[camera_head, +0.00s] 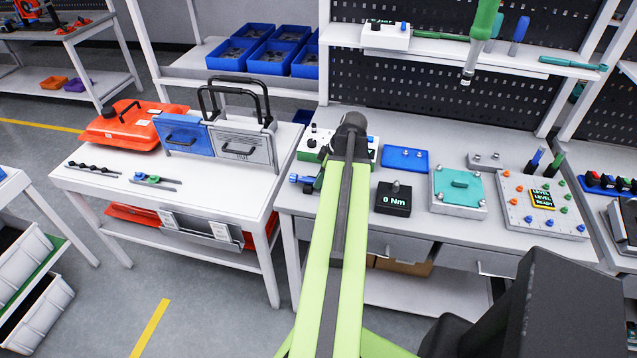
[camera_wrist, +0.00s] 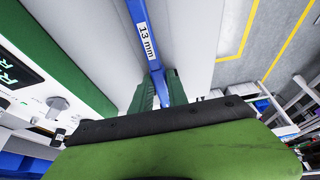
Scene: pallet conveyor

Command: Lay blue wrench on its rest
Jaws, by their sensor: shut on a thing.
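The blue wrench (camera_wrist: 143,30), with a white "13 mm" label on its shank, shows in the wrist view. My gripper (camera_wrist: 158,92) is shut on it, with dark green fingers on either side of the shank. In the wrist view the wrench runs up and out of the frame, over a pale surface. In the head view a blue end, likely the wrench (camera_head: 299,179), shows at the left edge of the workbench, left of my arm. My arm hides most of the gripper there. I cannot tell which fixture is the wrench's rest.
A white and green box with knobs (camera_head: 311,142) stands close behind the gripper. To the right are a black "0 Nm" block (camera_head: 393,199), a blue plate (camera_head: 405,158) and a grey box with a teal top (camera_head: 458,203).

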